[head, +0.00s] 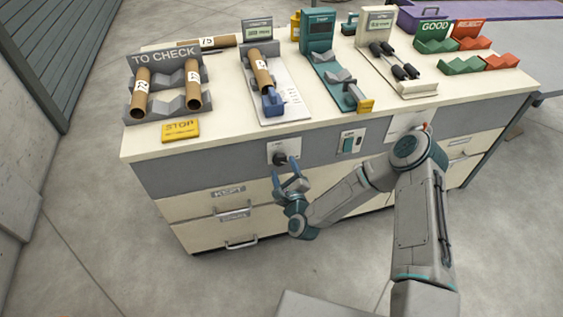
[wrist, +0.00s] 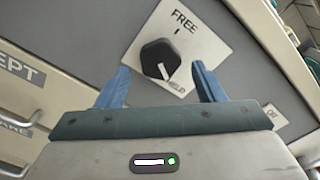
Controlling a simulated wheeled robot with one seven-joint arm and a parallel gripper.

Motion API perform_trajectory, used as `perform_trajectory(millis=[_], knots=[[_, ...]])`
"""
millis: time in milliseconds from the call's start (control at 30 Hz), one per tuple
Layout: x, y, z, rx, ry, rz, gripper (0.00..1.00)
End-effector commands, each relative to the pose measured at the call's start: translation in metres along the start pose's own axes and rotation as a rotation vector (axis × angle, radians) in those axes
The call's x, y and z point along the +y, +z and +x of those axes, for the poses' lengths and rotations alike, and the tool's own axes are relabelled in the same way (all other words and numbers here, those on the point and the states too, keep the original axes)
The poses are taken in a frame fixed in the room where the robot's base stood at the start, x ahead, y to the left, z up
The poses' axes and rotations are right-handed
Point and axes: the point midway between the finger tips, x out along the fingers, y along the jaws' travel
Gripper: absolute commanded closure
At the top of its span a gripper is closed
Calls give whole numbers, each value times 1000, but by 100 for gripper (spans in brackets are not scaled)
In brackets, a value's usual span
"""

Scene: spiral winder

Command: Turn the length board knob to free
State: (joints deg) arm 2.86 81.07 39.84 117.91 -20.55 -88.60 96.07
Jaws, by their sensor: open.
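The black knob (head: 280,158) sits on a pale plate on the front of the bench, below the length board (head: 292,105). In the wrist view the knob (wrist: 158,58) has a white pointer line aimed toward the HELD mark, at the lower edge of its plate. The word FREE (wrist: 185,20) stands at the plate's upper edge. My gripper (head: 287,171) is open in front of the knob. In the wrist view its two blue fingers (wrist: 160,70) stand apart, one to each side of the knob. I cannot tell whether either touches it.
A switch panel (head: 349,143) is to the right of the knob on the bench front. Drawers with handles (head: 241,243) are below. The bench top holds a TO CHECK rack (head: 165,60) with tubes, a yellow STOP plate (head: 180,130) and several gauges. The floor in front is open.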

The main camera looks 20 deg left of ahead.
Motion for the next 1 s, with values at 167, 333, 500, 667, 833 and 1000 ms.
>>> perform_trajectory(millis=[167,333,500,667,833,1000], knots=[[0,1,22,-2,0,-1,38],[0,0,31,0,0,-1,38],[0,0,32,0,0,-1,38],[0,0,32,0,0,-1,54],[0,0,31,0,0,-1,83],[0,0,31,-1,1,-9,82]])
